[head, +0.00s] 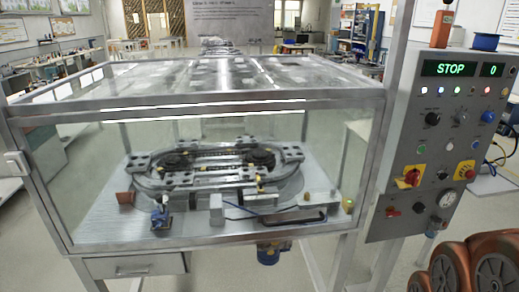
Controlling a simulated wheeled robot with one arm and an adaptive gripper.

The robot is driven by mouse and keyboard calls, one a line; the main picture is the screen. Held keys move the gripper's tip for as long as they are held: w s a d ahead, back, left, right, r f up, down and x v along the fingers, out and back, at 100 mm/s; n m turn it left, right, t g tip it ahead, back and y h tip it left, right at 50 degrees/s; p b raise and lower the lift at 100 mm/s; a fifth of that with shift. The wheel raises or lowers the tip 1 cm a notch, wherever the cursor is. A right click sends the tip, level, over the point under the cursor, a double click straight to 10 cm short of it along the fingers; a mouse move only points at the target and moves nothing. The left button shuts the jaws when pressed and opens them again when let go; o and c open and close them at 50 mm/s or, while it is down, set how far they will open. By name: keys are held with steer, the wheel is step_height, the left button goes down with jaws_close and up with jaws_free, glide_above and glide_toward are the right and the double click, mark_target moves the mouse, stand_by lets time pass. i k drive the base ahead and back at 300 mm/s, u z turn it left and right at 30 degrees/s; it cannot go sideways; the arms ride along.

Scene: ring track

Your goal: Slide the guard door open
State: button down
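The guard door (180,225) is a clear panel across the front of a metal-framed enclosure. It appears to span the whole front, from the left post to the right post, and I see no gap at either side. A dark horizontal bar (300,217) shows low on its right half; I cannot tell whether it is a handle on the panel or a part behind it. A light grey block (16,163) sits on the left post. Behind the panel is an oval ring track (205,165) on a grey plate. My gripper is not in view.
A control panel (435,145) with a green "STOP" display (450,68), buttons and knobs stands at the right, beside the enclosure. A drawer (135,266) hangs under the left front, and a blue motor (268,253) under the middle. Benches stand at the back.

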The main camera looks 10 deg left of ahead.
mark_target(16, 125)
steer(key=z, duration=0.1)
steer(key=k, duration=1.05)
steer(key=u, duration=1.25)
steer(key=i, duration=1.05)
steer(key=z, duration=0.4)
